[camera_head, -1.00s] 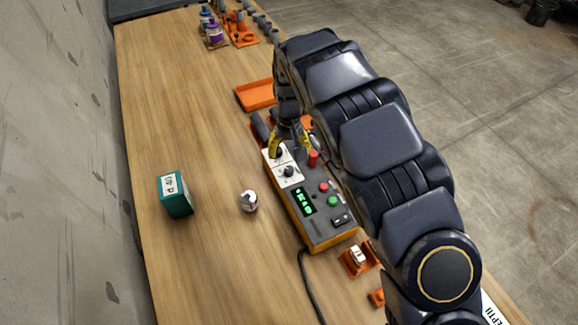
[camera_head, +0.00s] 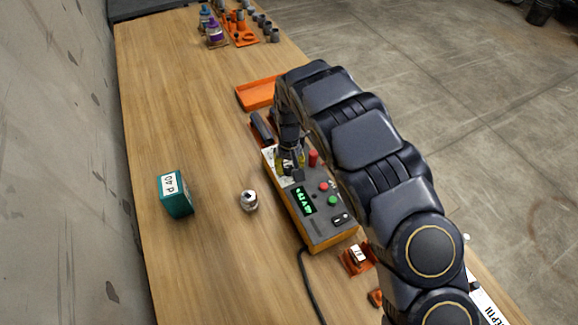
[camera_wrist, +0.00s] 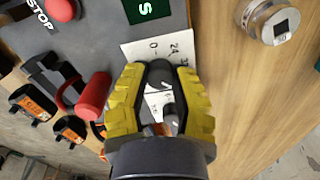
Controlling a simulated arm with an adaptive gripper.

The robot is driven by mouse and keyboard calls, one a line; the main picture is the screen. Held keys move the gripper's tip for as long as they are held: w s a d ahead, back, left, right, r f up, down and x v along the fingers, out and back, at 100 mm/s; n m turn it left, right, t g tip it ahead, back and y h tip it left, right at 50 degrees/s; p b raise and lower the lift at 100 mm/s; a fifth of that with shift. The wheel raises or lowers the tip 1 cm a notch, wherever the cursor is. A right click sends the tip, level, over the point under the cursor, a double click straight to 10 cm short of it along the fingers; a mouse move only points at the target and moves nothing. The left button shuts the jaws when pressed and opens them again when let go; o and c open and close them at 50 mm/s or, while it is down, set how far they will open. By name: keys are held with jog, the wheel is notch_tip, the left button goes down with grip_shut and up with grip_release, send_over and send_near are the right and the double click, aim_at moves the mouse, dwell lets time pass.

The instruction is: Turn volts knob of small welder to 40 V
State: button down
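The small welder (camera_head: 325,224) is a grey box with an orange side, lying along the right part of the bench. Its green display (camera_head: 305,201) is lit, but I cannot read the digits surely. The white knob panel (camera_wrist: 133,52) shows the marks 0 and 24 in the wrist view. My gripper (camera_head: 291,165) is over this panel and hides most of it in the head view. In the wrist view its yellow fingers (camera_wrist: 159,72) stand apart on either side of a dark knob (camera_wrist: 158,77). I cannot tell whether they touch it. The knob's pointer is hidden.
A red plug (camera_wrist: 94,97) stands close beside the fingers, and a red stop button (camera_wrist: 61,9) is beyond. A metal fitting (camera_head: 249,201) and a teal box (camera_head: 175,194) stand left of the welder. A black cable (camera_head: 308,287) runs to the front.

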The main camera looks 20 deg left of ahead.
aim_at(289, 168)
jog(key=shift+f, duration=0.1)
jog(key=shift+n, duration=0.5)
jog(key=c, duration=0.8)
grip_release()
notch_tip(289, 168, up, 12)
